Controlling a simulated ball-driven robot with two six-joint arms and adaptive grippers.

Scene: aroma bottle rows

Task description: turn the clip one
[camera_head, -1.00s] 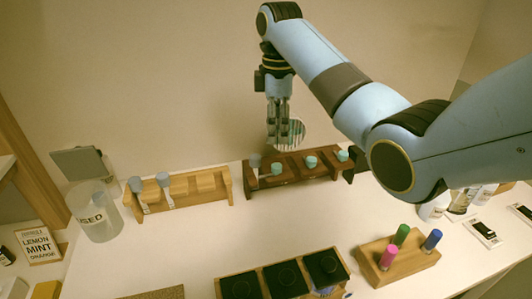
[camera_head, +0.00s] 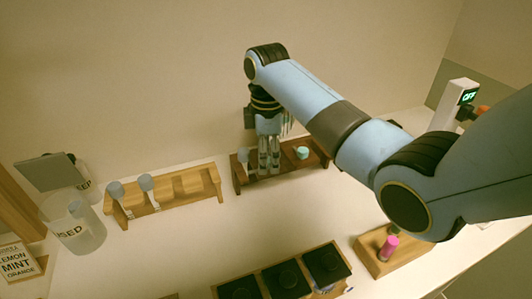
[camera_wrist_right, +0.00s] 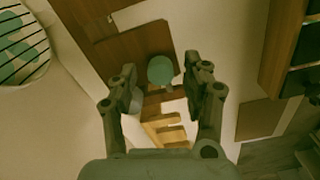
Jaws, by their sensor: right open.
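My right gripper (camera_head: 269,170) is over the dark brown rack (camera_head: 240,188) in the head view, fingers pointing down and hiding part of it. In the right wrist view the gripper (camera_wrist_right: 163,72) is open, and a round teal cap (camera_wrist_right: 161,70) shows between its fingertips; I cannot tell whether they touch it. A teal cap (camera_head: 302,152) stands on the rack just right of the gripper, and a grey one (camera_head: 243,157) just left. I cannot make out which part is the clip. My left gripper is not in view.
A light wooden rack (camera_head: 190,205) with two grey-topped pieces stands left. Beyond it is a clear container (camera_head: 76,232) marked USED. A tray with black-topped pieces (camera_head: 285,277) is at the front; a block with a pink marker (camera_head: 389,248) is front right. The middle table is clear.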

